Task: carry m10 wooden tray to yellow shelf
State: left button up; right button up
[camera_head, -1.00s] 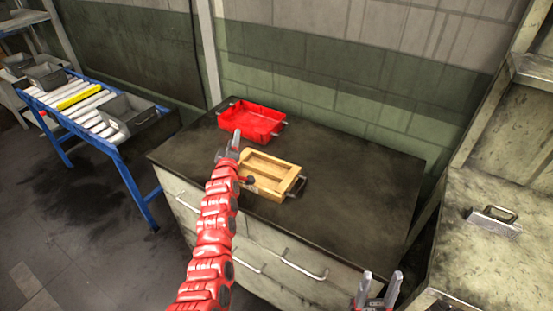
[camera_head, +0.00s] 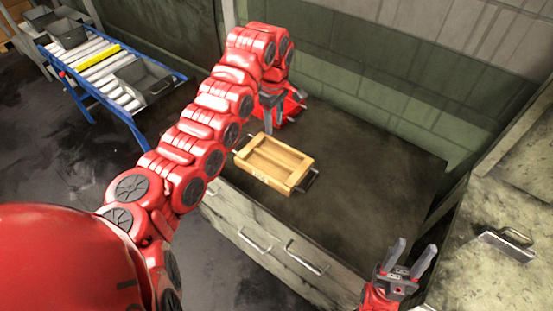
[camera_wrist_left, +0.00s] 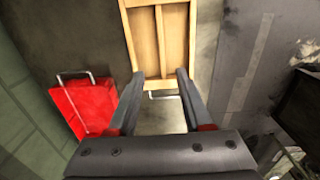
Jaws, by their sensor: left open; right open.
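The wooden tray (camera_head: 272,160) lies on the dark top of the drawer cabinet, with a dark handle at its right end. It also shows in the left wrist view (camera_wrist_left: 160,40), where a metal handle lies between the open fingers. My left gripper (camera_head: 270,112) is above the cabinet, beyond the tray's left end and pointing down. It is open and empty, and it also shows in the left wrist view (camera_wrist_left: 158,100). My right gripper (camera_head: 411,262) is open and empty in front of the cabinet's right side. The yellow shelf cannot be made out.
A red tray (camera_head: 292,106) stands behind my left gripper, partly hidden by my arm; it is close beside the gripper. A roller conveyor (camera_head: 105,70) with grey bins stands at the left. A worn counter (camera_head: 480,270) is at the right. The cabinet top (camera_head: 380,170) right of the wooden tray is clear.

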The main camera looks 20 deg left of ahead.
pick_arm(q)
send_over(274, 159)
jog(key=f, duration=1)
jog(key=shift+w, duration=0.25)
jog(key=f+p, duration=0.2)
jog(key=f, duration=0.1)
jog(key=f+p, duration=0.1)
jog(key=shift+s+f, duration=0.15)
jog(key=shift+s, duration=0.1)
jog(key=shift+f, duration=0.65)
grip_shut()
